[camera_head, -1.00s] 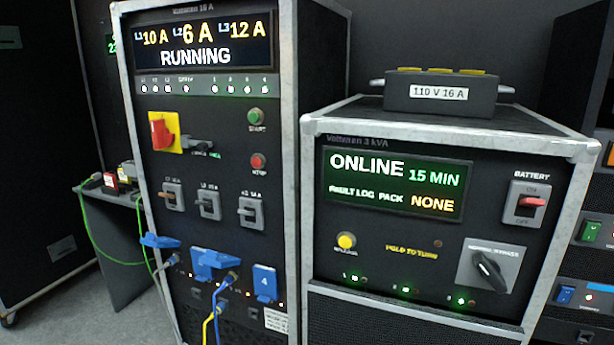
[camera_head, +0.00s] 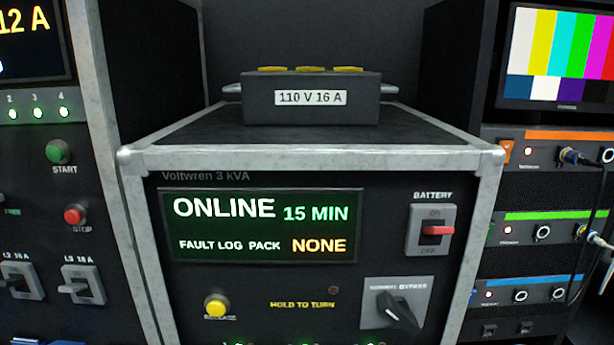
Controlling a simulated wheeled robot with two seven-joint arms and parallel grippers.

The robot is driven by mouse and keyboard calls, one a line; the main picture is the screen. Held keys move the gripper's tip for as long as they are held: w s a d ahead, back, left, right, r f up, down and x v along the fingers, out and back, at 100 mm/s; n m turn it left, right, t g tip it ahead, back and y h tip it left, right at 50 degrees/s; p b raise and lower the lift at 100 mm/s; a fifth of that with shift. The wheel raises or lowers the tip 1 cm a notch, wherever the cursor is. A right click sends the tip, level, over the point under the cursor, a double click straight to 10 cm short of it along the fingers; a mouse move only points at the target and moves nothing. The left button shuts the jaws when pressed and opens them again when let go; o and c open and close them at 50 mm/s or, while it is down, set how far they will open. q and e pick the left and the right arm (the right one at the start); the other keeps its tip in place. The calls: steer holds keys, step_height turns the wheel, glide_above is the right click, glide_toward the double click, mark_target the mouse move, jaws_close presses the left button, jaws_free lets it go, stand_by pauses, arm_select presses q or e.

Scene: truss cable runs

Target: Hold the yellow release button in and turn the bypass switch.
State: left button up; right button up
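The yellow release button (camera_head: 216,305) is at the lower left of the Voltwren 3 kVA unit's front panel (camera_head: 270,280). The bypass switch (camera_head: 397,310) is a black rotary knob on a grey plate at the lower right of the same panel. Its pointer slants from upper left to lower right. Between them is the yellow text HOLD TO TURN (camera_head: 303,304) with a small dark lamp above it. The display (camera_head: 262,226) reads ONLINE, 15 MIN, FAULT LOG PACK NONE. Neither of my grippers shows in the head view.
A red battery switch (camera_head: 437,230) sits above the bypass switch. A 110 V 16 A box (camera_head: 312,97) stands on top of the case. A taller rack with START (camera_head: 59,152) and STOP (camera_head: 76,214) buttons is at left. A rack with cables and a colour-bar monitor (camera_head: 560,57) is at right.

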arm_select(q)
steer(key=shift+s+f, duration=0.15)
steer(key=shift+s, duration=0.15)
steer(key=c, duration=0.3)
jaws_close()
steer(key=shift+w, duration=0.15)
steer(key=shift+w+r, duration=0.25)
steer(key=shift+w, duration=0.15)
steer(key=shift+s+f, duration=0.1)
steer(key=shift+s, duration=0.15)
